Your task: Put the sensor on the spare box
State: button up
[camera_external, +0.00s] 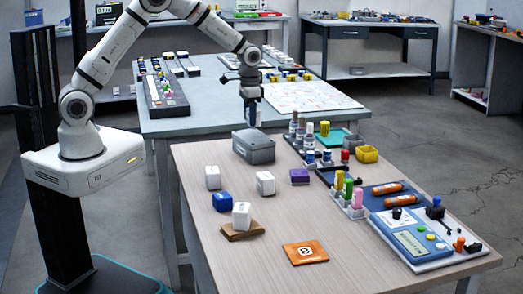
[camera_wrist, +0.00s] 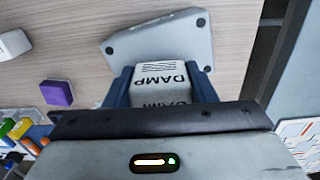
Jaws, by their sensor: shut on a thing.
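My gripper (camera_external: 252,106) is shut on a white block-shaped sensor. In the wrist view the sensor (camera_wrist: 160,76), printed "DAMP", sits between the two blue fingers of my gripper (camera_wrist: 160,84). A grey lidded box (camera_external: 254,150), which I take for the spare box, stands on the wooden table below my gripper. In the wrist view the grey box (camera_wrist: 128,42) shows dark dots at its corners, and the sensor hides part of it. The sensor appears held above the box, with a gap in the outside view.
White blocks (camera_external: 213,177) (camera_external: 265,183), a blue block (camera_external: 222,201) and a purple block (camera_external: 299,176) stand in front of the box. Bottle racks (camera_external: 310,161) are to its right. An orange card (camera_external: 305,252) lies nearer the front. Bare wood surrounds the box's left side.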

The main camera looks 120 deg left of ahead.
jog(key=shift+f, duration=2)
jog(key=shift+f, duration=0.15)
jog(key=o, duration=1)
